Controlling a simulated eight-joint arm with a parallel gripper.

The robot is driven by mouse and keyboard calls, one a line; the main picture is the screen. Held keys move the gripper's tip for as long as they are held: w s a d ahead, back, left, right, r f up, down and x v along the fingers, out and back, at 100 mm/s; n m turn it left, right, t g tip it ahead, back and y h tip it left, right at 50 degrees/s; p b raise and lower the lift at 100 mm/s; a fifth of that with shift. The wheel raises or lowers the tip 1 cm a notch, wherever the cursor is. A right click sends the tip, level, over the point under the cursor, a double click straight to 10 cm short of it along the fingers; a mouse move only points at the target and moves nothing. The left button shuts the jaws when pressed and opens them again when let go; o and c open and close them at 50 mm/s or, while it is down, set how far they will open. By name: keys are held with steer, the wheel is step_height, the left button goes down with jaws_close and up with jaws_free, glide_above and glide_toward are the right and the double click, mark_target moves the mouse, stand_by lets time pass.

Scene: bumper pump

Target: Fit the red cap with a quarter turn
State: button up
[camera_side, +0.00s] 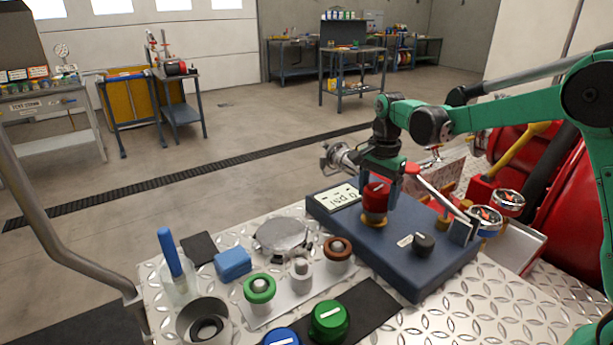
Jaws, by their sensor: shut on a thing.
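My gripper (378,188) points down above the blue-grey panel box (425,265) on the bumper. Its fingers are shut on the red cap (376,192). The cap sits over a red fitting with a yellowish base ring (373,220) that stands upright on the panel box. The cap looks upright and in line with the fitting. I cannot tell whether it is seated or how far it is turned, since the fingers hide part of it.
A gauge display (338,198) and a black knob (423,244) are on the panel. Green (259,289), grey (301,272) and brown (338,252) ringed fittings stand in front. A green cap (329,320) and blue cap (281,338) lie on a dark mat. Dial gauges (486,220) stand right.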

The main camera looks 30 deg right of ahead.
steer(key=m, duration=0.8)
steer(key=shift+s, duration=0.1)
steer(key=o, duration=1.4)
steer(key=shift+c, duration=0.2)
steer(key=shift+r, duration=3.55)
